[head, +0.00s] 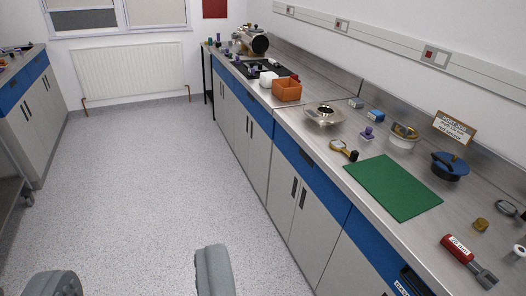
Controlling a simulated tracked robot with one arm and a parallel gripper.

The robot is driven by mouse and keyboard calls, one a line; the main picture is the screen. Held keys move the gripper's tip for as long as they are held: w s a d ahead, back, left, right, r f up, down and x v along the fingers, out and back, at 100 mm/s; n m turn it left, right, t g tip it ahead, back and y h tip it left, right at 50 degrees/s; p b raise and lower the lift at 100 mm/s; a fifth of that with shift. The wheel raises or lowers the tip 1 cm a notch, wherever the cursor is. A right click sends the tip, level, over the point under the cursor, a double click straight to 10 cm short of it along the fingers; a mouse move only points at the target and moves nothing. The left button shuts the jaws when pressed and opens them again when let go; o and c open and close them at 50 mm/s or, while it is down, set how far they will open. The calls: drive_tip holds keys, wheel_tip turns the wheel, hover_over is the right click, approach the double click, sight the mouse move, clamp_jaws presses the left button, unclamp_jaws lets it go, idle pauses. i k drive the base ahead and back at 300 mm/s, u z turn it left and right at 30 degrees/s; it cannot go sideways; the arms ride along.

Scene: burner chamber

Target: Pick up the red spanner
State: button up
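The red spanner (459,252) lies on the steel worktop at the lower right. It has a red handle with a white label and a grey metal head pointing to the lower right. My gripper (135,279) shows as two grey fingers at the bottom left, spread wide apart with nothing between them. In the picture it is over the floor, well to the left of the bench and the spanner.
A green mat (393,187) lies left of the spanner. A magnifier (341,148), blue-lidded pot (449,166), steel device (324,115) and orange box (287,90) stand along the worktop (345,182). The floor (150,190) is clear. Another bench (35,110) is at left.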

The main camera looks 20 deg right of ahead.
sight(452, 244)
drive_tip(key=z, duration=0.55)
drive_tip(key=i, duration=1.05)
drive_tip(key=z, duration=0.85)
drive_tip(key=i, duration=0.3)
drive_tip(key=z, duration=0.2)
